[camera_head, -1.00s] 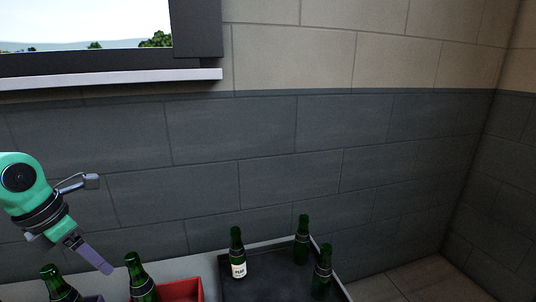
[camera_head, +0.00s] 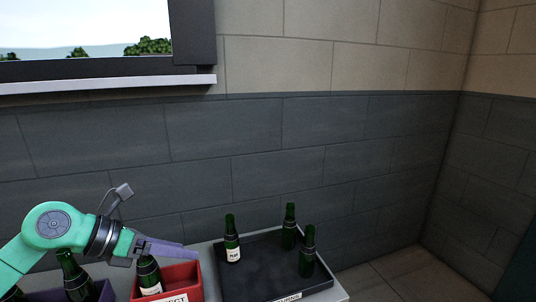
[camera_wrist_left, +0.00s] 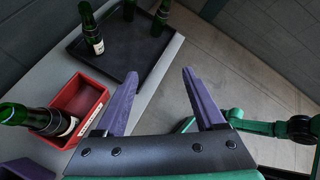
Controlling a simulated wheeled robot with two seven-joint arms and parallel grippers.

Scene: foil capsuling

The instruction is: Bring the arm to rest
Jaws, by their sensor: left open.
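My left gripper (camera_head: 193,252) is open and empty, with purple fingers, in the head view. It is held above the red box (camera_head: 190,276), beside a green bottle. In the left wrist view the same gripper (camera_wrist_left: 158,76) has its two fingers wide apart with nothing between them. My teal left arm (camera_head: 55,225) reaches in from the left of the head view. A green arm, mine, shows at the right of the left wrist view (camera_wrist_left: 262,128); its gripper cannot be made out.
A labelled green bottle (camera_head: 150,275) stands in the red box. Another bottle (camera_head: 74,272) stands by a purple box (camera_head: 104,290). A black tray (camera_head: 262,277) holds a labelled bottle (camera_head: 232,243) and two more, (camera_head: 289,228) and (camera_head: 307,252). Bare wall rises behind; floor is clear to the right.

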